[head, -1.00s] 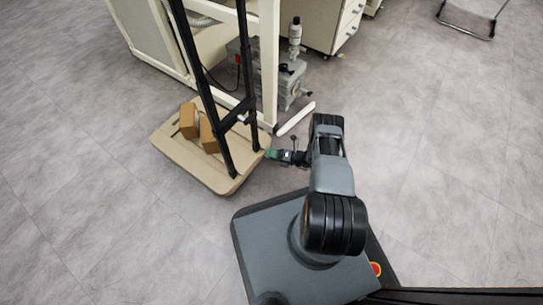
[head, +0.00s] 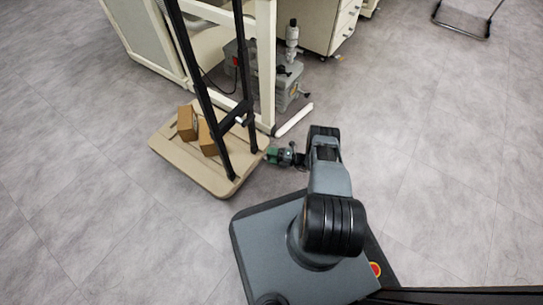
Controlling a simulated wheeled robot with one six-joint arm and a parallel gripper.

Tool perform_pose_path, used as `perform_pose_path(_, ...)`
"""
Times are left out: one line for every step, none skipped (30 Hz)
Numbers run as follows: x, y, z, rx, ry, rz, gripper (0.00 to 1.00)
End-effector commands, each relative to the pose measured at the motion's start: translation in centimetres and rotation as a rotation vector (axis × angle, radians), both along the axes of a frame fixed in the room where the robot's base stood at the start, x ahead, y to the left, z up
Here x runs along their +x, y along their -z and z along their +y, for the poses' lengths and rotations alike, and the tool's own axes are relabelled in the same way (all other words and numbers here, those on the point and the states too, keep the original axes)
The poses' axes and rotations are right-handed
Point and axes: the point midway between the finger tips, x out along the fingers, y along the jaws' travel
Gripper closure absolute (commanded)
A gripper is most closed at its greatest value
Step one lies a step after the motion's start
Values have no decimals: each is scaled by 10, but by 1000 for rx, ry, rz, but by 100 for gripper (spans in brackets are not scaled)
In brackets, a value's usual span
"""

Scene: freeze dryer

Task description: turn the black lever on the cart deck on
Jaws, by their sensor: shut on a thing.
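The beige cart deck (head: 183,160) stands on the floor left of centre, with two black upright posts (head: 203,95) and a black crosspiece (head: 235,117) between them. My gripper (head: 270,155) is at the right edge of the deck, beside the foot of the nearer-right post. It shows small, with a green part at its end. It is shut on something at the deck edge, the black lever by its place. The lever itself is hidden by the gripper, so its angle cannot be told.
Two brown boxes (head: 187,122) sit on the deck's left part. A cream frame (head: 265,60) and a grey pump (head: 286,85) stand behind the cart. A white bar (head: 295,119) lies on the floor nearby. Open floor (head: 430,170) lies to the right.

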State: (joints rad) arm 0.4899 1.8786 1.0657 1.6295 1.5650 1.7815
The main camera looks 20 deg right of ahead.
Motion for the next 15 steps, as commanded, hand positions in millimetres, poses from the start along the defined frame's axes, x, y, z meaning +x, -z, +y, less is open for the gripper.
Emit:
perform_pose_path(1, 0, -1, 0, 5, 0, 58)
perform_pose_path(1, 0, -1, 0, 5, 0, 58)
perform_pose_path(1, 0, -1, 0, 5, 0, 58)
perform_pose_path(1, 0, -1, 0, 5, 0, 58)
perform_pose_path(1, 0, -1, 0, 5, 0, 58)
perform_pose_path(1, 0, -1, 0, 5, 0, 58)
perform_pose_path(1, 0, -1, 0, 5, 0, 58)
perform_pose_path(1, 0, -1, 0, 5, 0, 32)
perform_pose_path(1, 0, -1, 0, 5, 0, 28)
perform_pose_path(1, 0, -1, 0, 5, 0, 26)
perform_pose_path(1, 0, -1, 0, 4, 0, 23)
perform_pose_path(1, 0, -1, 0, 4, 0, 19)
perform_pose_path(1, 0, -1, 0, 3, 0, 16)
perform_pose_path(1, 0, -1, 0, 3, 0, 13)
perform_pose_path(1, 0, -1, 0, 3, 0, 9)
